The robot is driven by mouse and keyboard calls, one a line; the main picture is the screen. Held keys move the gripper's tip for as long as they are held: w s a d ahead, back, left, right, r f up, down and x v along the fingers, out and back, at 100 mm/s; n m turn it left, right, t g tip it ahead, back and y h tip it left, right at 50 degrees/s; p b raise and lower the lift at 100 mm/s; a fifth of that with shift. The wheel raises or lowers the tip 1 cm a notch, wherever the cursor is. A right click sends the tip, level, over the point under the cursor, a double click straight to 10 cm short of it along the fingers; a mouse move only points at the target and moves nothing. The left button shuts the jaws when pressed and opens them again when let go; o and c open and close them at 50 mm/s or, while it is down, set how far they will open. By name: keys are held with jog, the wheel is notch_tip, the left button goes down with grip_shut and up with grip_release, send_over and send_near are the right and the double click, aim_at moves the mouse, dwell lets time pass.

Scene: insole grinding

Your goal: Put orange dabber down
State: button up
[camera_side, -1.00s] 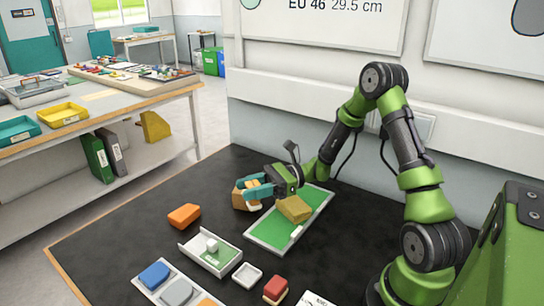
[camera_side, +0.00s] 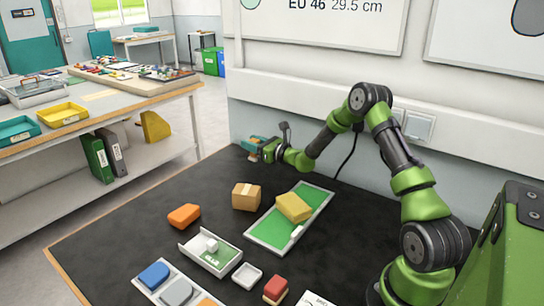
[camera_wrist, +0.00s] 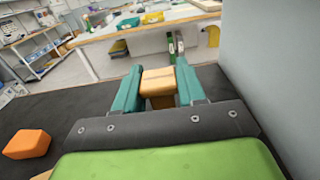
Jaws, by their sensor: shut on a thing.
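My gripper (camera_side: 258,144) is at the far edge of the dark bench, beyond the cardboard box. In the wrist view its two teal fingers (camera_wrist: 158,72) are shut on a small block, the orange dabber (camera_wrist: 158,84), light orange on top and darker brown below. In the side view only a bit of orange shows between the fingers. I cannot tell whether the dabber touches the bench.
The cardboard box (camera_side: 246,197) stands mid-bench. Right of it a yellow block (camera_side: 293,207) lies on a green-floored tray (camera_side: 268,235). An orange block (camera_side: 184,216) lies at left, also in the wrist view (camera_wrist: 26,145). A wall (camera_side: 250,115) rises behind the bench.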

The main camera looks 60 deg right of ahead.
aim_at(253, 160)
jog(key=shift+f, duration=3.2)
jog(key=o, duration=1.1)
jog(key=shift+f, duration=0.15)
